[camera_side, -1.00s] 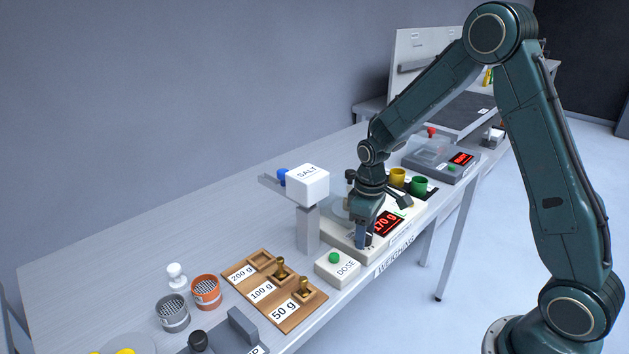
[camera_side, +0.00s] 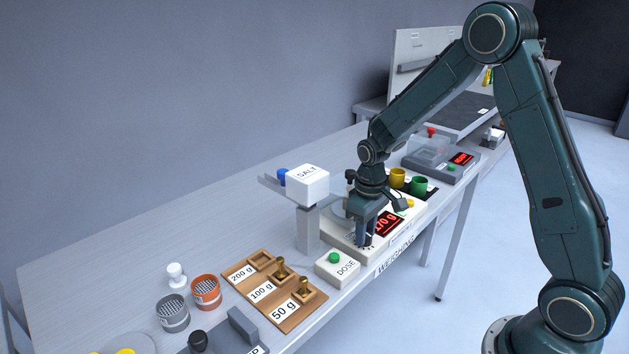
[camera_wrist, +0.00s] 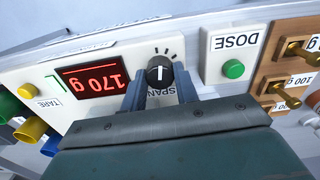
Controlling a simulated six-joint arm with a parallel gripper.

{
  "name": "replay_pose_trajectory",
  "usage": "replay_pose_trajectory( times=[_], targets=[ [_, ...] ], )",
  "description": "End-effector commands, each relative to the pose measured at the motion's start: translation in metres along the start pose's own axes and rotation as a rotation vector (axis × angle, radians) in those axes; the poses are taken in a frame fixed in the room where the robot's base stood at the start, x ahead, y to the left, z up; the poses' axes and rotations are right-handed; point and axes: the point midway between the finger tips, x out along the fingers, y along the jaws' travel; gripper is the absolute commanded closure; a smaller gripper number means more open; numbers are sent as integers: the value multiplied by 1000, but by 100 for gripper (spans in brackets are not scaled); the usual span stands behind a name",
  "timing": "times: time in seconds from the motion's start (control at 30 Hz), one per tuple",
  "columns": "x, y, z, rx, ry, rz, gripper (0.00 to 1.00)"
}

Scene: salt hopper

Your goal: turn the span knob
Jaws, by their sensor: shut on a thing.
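The span knob (camera_wrist: 159,71) is a round black knob with a white pointer line, on the front panel of the white scale (camera_wrist: 75,112). Tick marks fan around its far side in the wrist view. My gripper (camera_wrist: 160,86) is shut on the knob, with one finger on each side of it. In the side view my gripper (camera_side: 366,240) points down at the near left corner of the scale, and its fingers hide the knob. The scale's red display (camera_wrist: 95,80) reads 170 g; the display (camera_side: 388,224) also shows in the side view.
A DOSE box (camera_side: 337,268) with a green button stands close left of the scale. The white SALT hopper (camera_side: 308,186) rises on a post behind it. A wooden weight tray (camera_side: 292,318) lies further left. Yellow and green cups (camera_side: 420,185) stand beyond the scale.

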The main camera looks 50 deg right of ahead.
Motion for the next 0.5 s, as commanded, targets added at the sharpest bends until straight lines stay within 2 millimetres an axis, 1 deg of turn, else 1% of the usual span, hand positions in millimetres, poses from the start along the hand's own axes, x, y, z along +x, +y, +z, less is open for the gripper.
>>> replay_pose_trajectory(
  times=[0.3,0.5],
  targets=[
    [-1,0,-1,211,2,0,93],
    [-1,0,-1,295,2,0,93]
  ],
)
